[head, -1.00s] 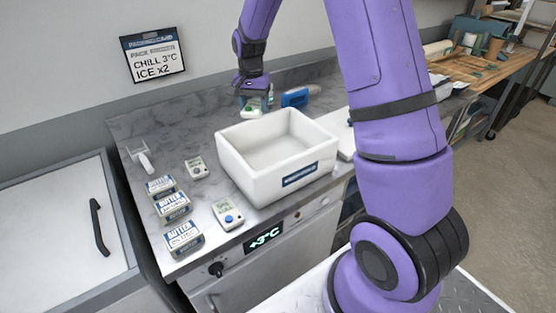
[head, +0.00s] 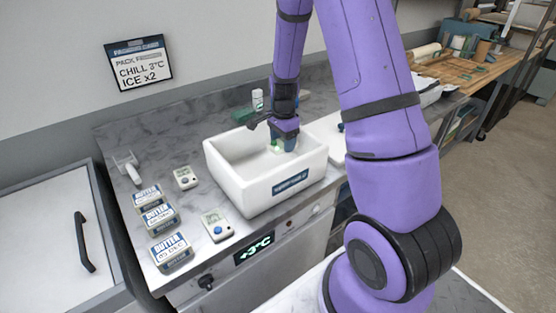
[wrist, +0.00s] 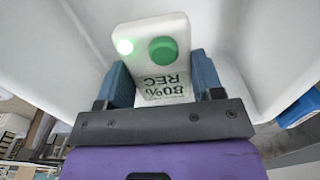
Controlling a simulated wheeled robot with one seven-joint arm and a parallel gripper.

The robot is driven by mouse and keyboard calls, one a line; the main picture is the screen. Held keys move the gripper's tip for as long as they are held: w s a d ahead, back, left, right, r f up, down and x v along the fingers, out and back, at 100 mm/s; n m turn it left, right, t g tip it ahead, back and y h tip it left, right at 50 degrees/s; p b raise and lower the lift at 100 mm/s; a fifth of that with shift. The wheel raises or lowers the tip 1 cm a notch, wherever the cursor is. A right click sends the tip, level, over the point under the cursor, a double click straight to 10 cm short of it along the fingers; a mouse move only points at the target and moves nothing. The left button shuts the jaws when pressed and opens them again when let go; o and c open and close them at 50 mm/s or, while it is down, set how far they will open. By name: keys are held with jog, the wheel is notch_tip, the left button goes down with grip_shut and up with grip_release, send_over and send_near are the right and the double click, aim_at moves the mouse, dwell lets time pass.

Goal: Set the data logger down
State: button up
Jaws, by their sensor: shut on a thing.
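The data logger (wrist: 152,62) fills the middle of the wrist view. It is white with a green button, a lit green light and a display reading "80% REC". My gripper (wrist: 160,85) is shut on it, with a blue finger on each side. In the head view my gripper (head: 284,144) is over the right part of the white box (head: 240,192), its fingertips below the rim line. The held logger (head: 275,149) shows only as a small pale green patch there. I cannot tell whether it touches the box floor.
Two other loggers with blue buttons, one behind (head: 185,178) and one in front (head: 217,225), lie left of the box. Several butter packs (head: 170,250) line the counter's left side. A white bottle (head: 257,99) stands behind the box. A sign (head: 138,63) reads "CHILL 3°C ICE x2".

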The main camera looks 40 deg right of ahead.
jog(key=shift+f, duration=3)
jog(key=shift+f, duration=0.1)
jog(key=o, duration=0.9)
jog(key=shift+o, duration=0.2)
